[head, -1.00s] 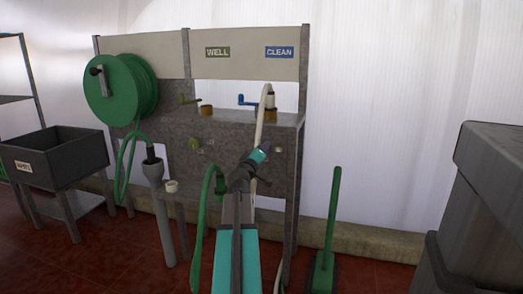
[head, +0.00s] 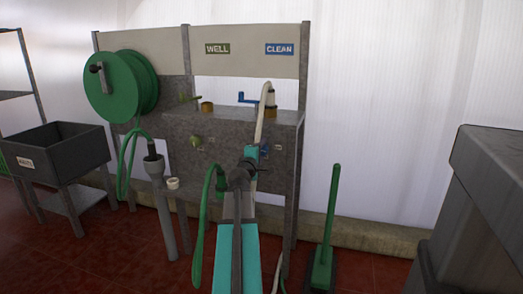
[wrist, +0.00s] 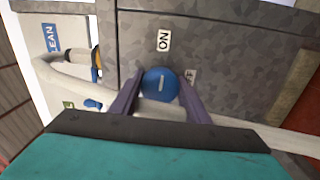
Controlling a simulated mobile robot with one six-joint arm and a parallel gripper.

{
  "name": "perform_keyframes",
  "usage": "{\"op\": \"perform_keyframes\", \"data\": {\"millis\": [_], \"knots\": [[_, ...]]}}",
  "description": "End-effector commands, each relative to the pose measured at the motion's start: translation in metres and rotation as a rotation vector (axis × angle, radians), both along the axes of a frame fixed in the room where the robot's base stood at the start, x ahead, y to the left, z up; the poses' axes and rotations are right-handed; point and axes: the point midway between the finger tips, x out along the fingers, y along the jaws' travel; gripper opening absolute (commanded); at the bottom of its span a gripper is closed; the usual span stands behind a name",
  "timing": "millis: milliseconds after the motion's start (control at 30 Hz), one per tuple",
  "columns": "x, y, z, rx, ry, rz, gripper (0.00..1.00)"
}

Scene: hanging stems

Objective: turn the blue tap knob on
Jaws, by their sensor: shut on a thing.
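The blue tap knob (wrist: 160,84) is round, with a short pale line on its face. It sits on the grey speckled panel (wrist: 235,55) in the wrist view. My gripper (wrist: 158,95) has one dark purple finger on each side of the knob and is shut on it. An ON label (wrist: 163,40) is above the knob in this view, and a second pale label (wrist: 190,76), partly hidden, is at its right. In the head view my gripper (head: 254,156) is at the panel below the CLEAN sign (head: 279,49), and my arm largely hides the knob.
A pale hose (head: 260,115) hangs close beside my gripper. A green hose (head: 203,225) hangs left of my arm. A yellow-green knob (head: 195,141) is left on the panel. A green broom (head: 328,225) and dark grey bins (head: 485,190) stand right.

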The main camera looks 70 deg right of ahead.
Motion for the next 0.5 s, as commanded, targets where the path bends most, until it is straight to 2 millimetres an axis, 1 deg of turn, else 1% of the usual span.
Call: {"op": "perform_keyframes", "data": {"millis": [233,267,300,333,367,500], "knots": [[-0.0003,-0.0013,0.002,-0.003,0.001,0.0,0.2],[-0.0004,-0.0013,0.002,-0.003,0.0,0.0,0.45],[-0.0004,-0.0012,0.0019,-0.003,0.0,0.0,0.52],[-0.0004,-0.0011,0.0017,-0.002,0.0,0.0,0.57],[-0.0004,-0.0011,0.0016,-0.002,0.0,0.0,0.6],[-0.0002,-0.0007,0.001,-0.001,-0.001,0.0,0.6]]}}
